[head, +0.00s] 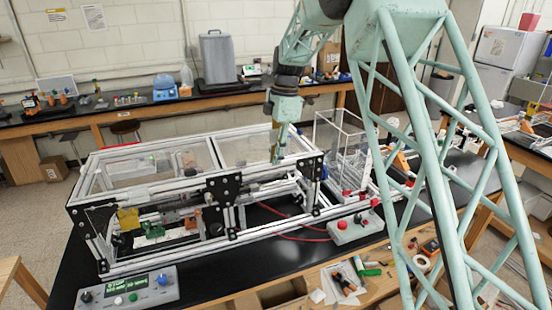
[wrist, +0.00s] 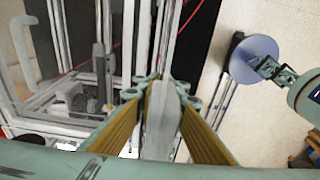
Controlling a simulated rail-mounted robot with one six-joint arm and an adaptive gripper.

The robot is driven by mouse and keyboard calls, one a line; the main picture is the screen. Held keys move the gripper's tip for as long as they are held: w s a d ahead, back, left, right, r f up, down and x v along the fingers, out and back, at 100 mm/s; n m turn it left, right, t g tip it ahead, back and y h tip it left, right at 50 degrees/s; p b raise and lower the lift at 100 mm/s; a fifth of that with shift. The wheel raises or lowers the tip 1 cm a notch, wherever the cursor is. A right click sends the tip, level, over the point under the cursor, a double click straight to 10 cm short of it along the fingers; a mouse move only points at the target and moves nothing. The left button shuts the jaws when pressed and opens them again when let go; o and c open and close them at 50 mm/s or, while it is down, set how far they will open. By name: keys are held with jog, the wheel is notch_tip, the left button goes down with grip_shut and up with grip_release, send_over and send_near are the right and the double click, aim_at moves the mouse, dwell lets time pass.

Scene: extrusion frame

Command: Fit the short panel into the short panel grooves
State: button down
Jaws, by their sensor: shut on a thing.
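My gripper (head: 277,155) points down at the right part of the extrusion frame (head: 195,187), close to its top rails. In the wrist view my gripper (wrist: 162,88) has its yellow-padded fingers closed on both sides of a thin, pale grey piece (wrist: 160,125), seen edge-on, which I take to be the short panel. In the head view the held panel is hard to make out against the clear panes and rails. I cannot tell whether its lower edge sits in the grooves or is above them; the grooves themselves are too small to see.
Clear upright panels (head: 340,142) stand right of the frame. A box with red buttons (head: 354,227) sits at the bench's front right, and a control box with a display (head: 128,288) at the front left. Red cables run below the frame. Tools lie at the front.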

aim_at(276, 167)
jog(key=shift+f+b, duration=1)
jog(key=shift+f, duration=0.9)
dwell(0.8)
